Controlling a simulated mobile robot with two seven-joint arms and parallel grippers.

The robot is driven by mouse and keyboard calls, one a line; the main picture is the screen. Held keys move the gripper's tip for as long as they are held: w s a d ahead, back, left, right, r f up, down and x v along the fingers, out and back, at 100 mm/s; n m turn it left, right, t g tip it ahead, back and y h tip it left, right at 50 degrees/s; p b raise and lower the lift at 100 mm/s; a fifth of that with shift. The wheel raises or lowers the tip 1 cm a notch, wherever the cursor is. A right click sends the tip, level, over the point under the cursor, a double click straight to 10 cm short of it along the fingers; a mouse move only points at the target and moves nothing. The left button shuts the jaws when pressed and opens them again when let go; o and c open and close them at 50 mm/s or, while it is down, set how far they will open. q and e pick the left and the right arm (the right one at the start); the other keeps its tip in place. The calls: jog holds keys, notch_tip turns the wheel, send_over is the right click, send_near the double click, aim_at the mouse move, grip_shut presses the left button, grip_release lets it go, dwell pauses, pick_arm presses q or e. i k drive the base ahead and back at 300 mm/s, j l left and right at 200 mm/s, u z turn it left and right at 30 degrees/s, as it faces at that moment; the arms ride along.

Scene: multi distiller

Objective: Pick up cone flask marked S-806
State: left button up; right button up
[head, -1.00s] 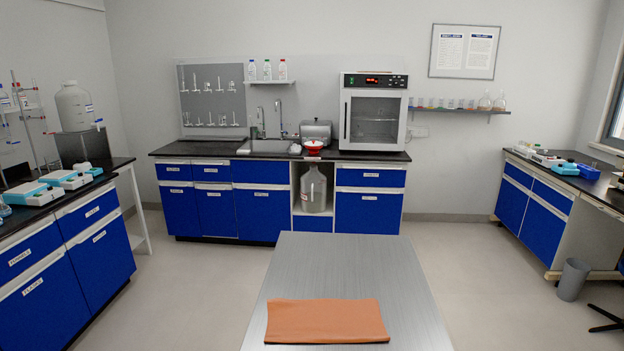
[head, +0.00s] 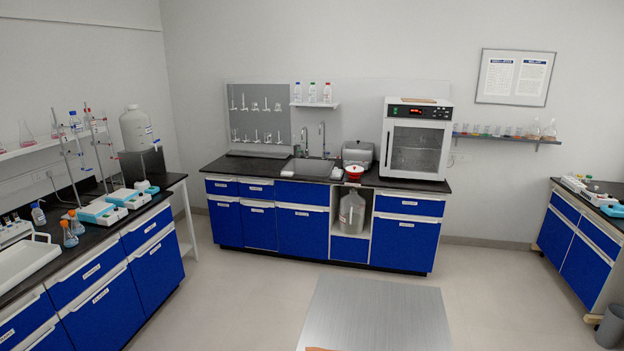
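No label reading S-806 can be made out. Two small cone flasks with blue liquid and orange tops stand on the left bench, a nearer one (head: 69,236) and a farther one (head: 77,224). A cone flask with pink liquid (head: 26,134) stands on the white shelf at the far left. Two more flasks, a left one (head: 534,131) and a right one (head: 550,132), stand at the right end of the wall shelf. Any markings on these flasks are too small to read. Neither of my grippers is in view.
The left bench (head: 88,245) carries blue-and-white stirrers (head: 97,213), stands and a white tray (head: 26,262). A metal table (head: 375,310) stands in front, with an orange cloth (head: 322,348) at its near edge. Floor (head: 235,310) is clear between bench and table.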

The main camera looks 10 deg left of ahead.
aim_at(70, 240)
jog(key=u, duration=1.65)
jog(key=i+z, duration=0.15)
jog(key=i, duration=0.5)
jog(key=i+u, duration=0.1)
jog(key=i, duration=0.45)
jog(key=i+l, duration=0.15)
jog(key=i, duration=0.4)
jog(key=i+l+u, duration=0.15)
jog(key=i, duration=0.45)
jog(key=i+l, duration=0.1)
jog(key=i, duration=0.45)
jog(key=i+l+u, duration=0.15)
jog(key=i, duration=0.4)
jog(key=i+l+u, duration=0.45)
jog(key=i, duration=0.15)
jog(key=i+l+u, duration=0.4)
jog(key=i+l, duration=0.1)
jog(key=i, duration=0.05)
